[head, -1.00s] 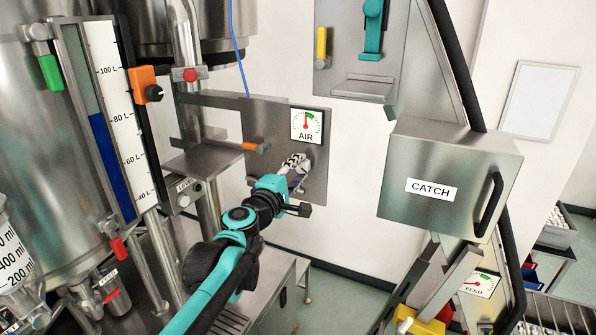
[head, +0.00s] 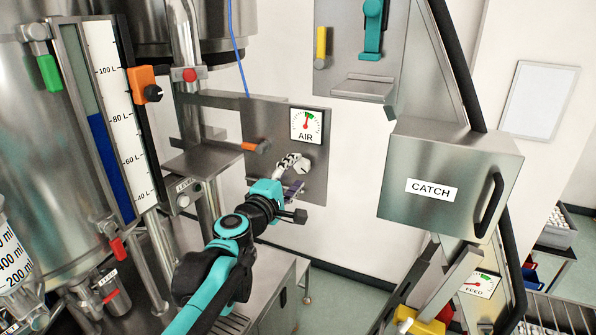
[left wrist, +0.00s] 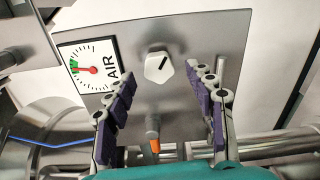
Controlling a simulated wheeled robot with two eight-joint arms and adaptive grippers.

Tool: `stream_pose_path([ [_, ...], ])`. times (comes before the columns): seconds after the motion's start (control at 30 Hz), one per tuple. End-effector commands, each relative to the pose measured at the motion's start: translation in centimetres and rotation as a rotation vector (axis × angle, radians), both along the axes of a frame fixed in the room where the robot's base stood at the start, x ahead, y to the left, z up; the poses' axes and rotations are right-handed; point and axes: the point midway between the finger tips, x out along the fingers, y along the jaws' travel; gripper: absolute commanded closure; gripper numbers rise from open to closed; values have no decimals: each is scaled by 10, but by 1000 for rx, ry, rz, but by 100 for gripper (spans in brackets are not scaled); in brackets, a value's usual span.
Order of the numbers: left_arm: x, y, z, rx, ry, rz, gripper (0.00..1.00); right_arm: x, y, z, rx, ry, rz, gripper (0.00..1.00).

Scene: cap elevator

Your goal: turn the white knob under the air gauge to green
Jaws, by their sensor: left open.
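The white knob (head: 303,166) is on the grey metal panel (head: 255,120), under the AIR gauge (head: 306,125). In the left wrist view the knob (left wrist: 158,67) is a white hexagon with a dark pointer line. The gauge (left wrist: 88,66) appears turned on its side there, with its red needle pointing toward the green patch; I cannot tell exactly whether it lies inside the green. My left gripper (head: 293,174) is open in front of the panel. In the left wrist view its purple-padded fingers (left wrist: 163,72) stand on either side of the knob, visibly apart from it. My right gripper is out of view.
An orange-tipped lever (head: 256,147) sticks out left of the knob; it also shows between my fingers' bases in the left wrist view (left wrist: 153,138). A steel CATCH box (head: 450,178) stands to the right. A tank with a level scale (head: 110,105) is at left.

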Motion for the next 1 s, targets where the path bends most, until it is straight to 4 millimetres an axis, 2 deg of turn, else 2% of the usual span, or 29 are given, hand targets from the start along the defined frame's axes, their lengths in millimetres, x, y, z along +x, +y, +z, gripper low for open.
stream_pose_path([
  [0.2,-44,21,0,0,0,2,45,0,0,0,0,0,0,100],
  [0.43,-78,36,0,1,0,1,45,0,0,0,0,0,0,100],
  [0.6,-88,40,0,1,-1,-2,45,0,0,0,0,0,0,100],
  [0.9,-89,40,0,1,-1,-2,45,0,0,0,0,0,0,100],
  [1.0,-92,39,-8,18,-2,-7,45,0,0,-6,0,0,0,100],
])
